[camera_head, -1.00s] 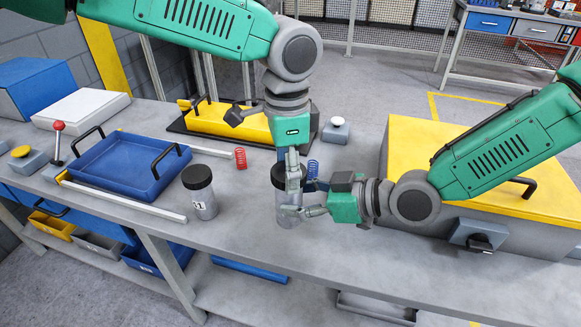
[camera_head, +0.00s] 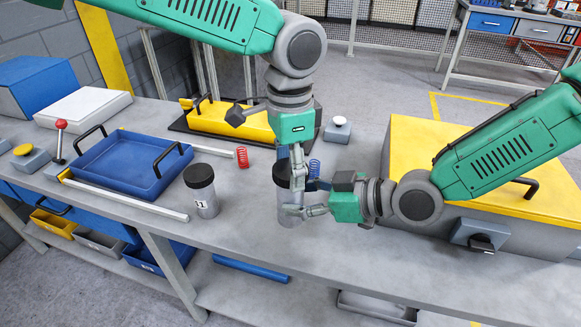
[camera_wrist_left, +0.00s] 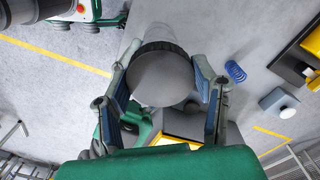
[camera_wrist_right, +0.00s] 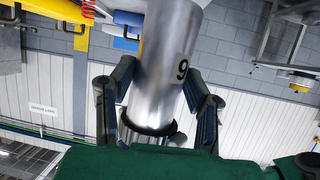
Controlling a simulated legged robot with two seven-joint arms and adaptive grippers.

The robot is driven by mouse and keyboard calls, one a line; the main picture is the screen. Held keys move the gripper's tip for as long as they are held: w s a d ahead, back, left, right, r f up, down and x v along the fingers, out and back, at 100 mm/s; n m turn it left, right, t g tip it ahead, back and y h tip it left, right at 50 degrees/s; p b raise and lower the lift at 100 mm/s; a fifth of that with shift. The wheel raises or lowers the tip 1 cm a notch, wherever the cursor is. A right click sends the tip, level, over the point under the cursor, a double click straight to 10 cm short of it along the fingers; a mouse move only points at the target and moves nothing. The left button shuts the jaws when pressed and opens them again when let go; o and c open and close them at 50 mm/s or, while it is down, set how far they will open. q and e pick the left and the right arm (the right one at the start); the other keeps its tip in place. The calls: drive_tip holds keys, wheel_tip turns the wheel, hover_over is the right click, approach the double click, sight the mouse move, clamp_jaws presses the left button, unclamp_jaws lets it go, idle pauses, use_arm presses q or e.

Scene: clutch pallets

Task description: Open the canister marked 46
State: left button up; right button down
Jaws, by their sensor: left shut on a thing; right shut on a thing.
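The held canister is a grey metal cylinder (camera_head: 284,214) with a dark round lid (camera_head: 281,174), upright at the bench's middle. In the right wrist view its body (camera_wrist_right: 164,60) appears upside down, so the mark reading 9 is likely a 6; the rest of the marking is hidden. My left gripper (camera_head: 294,182) comes from above and is shut on the lid, with fingers on both sides of the lid (camera_wrist_left: 162,78). My right gripper (camera_head: 292,209) is shut on the body from the right. I cannot tell whether the lid has lifted from the body.
Another black-lidded canister (camera_head: 205,199) stands to the left, its mark ending in 1. Beyond are a blue tray (camera_head: 112,183), a red spring (camera_head: 242,157), a blue spring (camera_head: 313,168) and a yellow case (camera_head: 213,119). A large yellow-topped box (camera_head: 405,139) crowds the right side.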

use_arm(q)
drive_tip(key=shift+d+r, duration=0.25)
drive_tip(key=shift+r, duration=0.65)
drive_tip(key=shift+a, duration=0.1)
